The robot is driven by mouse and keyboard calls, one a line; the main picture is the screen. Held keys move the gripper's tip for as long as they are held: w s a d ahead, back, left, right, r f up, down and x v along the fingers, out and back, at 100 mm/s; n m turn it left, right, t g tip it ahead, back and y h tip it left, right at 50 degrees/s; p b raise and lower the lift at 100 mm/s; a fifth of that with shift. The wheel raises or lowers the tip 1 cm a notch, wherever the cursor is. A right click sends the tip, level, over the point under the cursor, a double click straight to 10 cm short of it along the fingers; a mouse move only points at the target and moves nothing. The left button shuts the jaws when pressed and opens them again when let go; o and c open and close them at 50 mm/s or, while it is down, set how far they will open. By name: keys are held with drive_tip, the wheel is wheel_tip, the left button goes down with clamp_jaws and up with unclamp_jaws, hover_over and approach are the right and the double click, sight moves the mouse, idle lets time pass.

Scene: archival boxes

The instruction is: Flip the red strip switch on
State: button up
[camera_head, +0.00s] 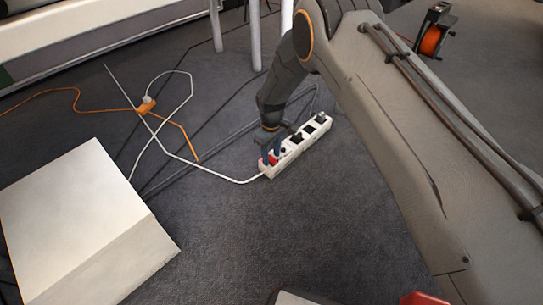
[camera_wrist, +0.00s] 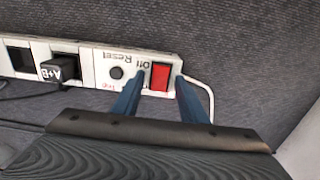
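The white power strip (camera_head: 299,145) lies on the dark carpet, with its cable end toward the lower left. The red switch (camera_head: 272,160) is at that end and shows fully in the wrist view (camera_wrist: 160,76), beside the "Off" and "Reset" lettering and a round black button (camera_wrist: 116,72). My gripper (camera_head: 271,157) is above the switch end. In the wrist view its two blue fingers (camera_wrist: 162,92) are apart, one on each side of the red switch, with nothing held between them. I cannot tell whether the fingertips touch the strip.
A white cable (camera_head: 213,174) runs left from the strip past an orange cable (camera_head: 60,90). A pale box (camera_head: 80,220) stands at left.

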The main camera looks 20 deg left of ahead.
clamp_jaws()
drive_tip(key=shift+w+a+f+h+b, duration=0.1)
drive_tip(key=shift+a+h+b, duration=0.15)
drive_tip(key=shift+h+b, duration=0.4)
drive_tip(key=shift+g+b, duration=0.3)
drive_tip(key=shift+b, duration=0.15)
unclamp_jaws()
drive_tip(key=shift+r, duration=0.2)
